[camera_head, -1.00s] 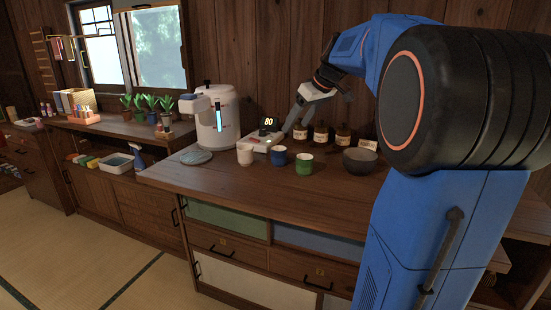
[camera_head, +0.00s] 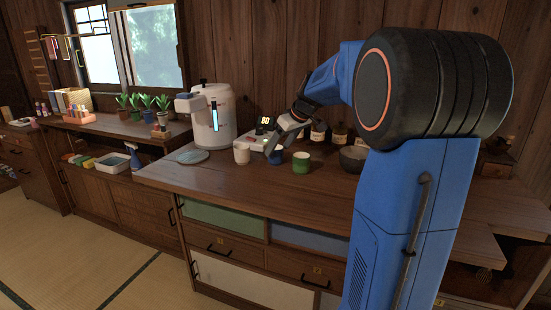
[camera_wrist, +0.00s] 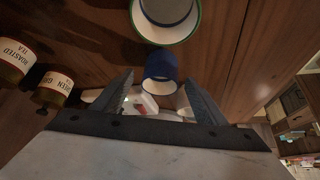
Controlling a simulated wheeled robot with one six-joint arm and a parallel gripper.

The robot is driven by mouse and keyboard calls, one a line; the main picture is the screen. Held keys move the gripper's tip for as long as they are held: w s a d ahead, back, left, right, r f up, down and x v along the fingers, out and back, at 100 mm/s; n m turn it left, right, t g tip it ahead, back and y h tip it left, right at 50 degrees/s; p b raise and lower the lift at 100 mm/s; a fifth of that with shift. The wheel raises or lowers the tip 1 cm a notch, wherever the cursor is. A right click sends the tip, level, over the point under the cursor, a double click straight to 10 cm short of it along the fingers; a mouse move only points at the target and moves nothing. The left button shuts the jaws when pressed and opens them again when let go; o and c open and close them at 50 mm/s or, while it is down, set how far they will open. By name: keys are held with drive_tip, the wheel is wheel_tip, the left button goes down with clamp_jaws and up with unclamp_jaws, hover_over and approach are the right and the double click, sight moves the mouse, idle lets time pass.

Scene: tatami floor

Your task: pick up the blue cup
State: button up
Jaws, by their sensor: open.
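The blue cup (camera_head: 276,159) stands on the wooden counter between a white cup (camera_head: 241,153) and a green cup (camera_head: 301,163). My gripper (camera_head: 275,145) is open and low at the blue cup, partly covering it in the head view. In the wrist view the blue cup (camera_wrist: 161,66) lies between the open fingertips of my gripper (camera_wrist: 158,80), with a gap visible on each side. I cannot tell whether either finger touches it. The green cup (camera_wrist: 166,30) shows just beyond it in the wrist view.
The counter (camera_head: 225,181) is clear in front of the cups. A dark bowl (camera_head: 352,160) is to the right.

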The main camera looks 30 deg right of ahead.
sight(275, 154)
drive_tip(key=x, duration=0.4)
drive_tip(key=shift+f, duration=0.35)
drive_tip(key=shift+c, duration=0.2)
drive_tip(key=c, duration=1.1)
drive_tip(key=shift+r, duration=0.1)
